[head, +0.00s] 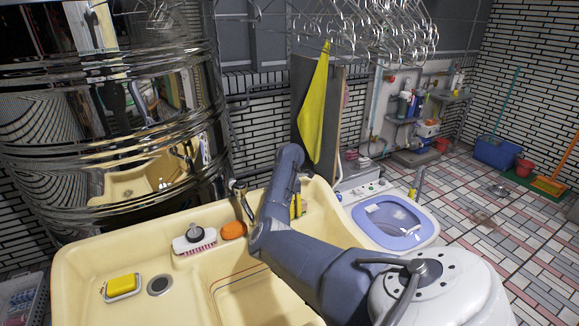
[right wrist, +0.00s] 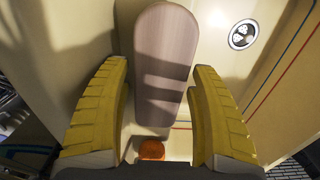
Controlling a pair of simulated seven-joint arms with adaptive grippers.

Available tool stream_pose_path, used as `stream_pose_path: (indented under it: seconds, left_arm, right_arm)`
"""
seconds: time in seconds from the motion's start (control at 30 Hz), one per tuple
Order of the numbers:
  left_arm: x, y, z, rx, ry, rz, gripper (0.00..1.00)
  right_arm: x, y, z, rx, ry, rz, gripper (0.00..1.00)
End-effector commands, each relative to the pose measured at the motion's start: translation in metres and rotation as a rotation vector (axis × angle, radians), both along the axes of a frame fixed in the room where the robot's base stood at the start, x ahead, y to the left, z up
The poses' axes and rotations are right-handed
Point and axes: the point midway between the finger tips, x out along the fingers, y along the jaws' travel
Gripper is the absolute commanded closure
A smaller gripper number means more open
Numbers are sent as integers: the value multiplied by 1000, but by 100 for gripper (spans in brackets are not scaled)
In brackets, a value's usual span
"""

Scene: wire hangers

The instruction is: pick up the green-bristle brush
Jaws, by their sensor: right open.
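My right gripper (head: 297,208) points down at the back edge of the cream sink; its yellow fingers also show in the right wrist view (right wrist: 160,115), spread apart and empty. Ahead of and between them in that view is a long, pale wooden brush back (right wrist: 165,55) with rounded ends, seen from above. Its bristles are hidden underneath, so their colour cannot be told. It appears apart from both fingers. In the head view I cannot make this brush out beside the arm. My left gripper is not in view.

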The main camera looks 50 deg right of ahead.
Motion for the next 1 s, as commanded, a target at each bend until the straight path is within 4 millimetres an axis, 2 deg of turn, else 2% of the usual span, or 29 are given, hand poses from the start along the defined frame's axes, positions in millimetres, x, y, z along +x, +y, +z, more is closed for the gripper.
stream_pose_path:
  seconds: [0.07, 0.43, 0.77, 1.0]
  left_arm:
    - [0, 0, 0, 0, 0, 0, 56]
    - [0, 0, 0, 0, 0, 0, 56]
    - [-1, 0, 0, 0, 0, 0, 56]
    - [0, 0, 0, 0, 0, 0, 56]
  right_arm:
    - [0, 0, 0, 0, 0, 0, 40]
    - [0, 0, 0, 0, 0, 0, 83]
    - [0, 0, 2, 1, 0, 0, 84]
    - [1, 0, 20, -1, -2, -1, 84]
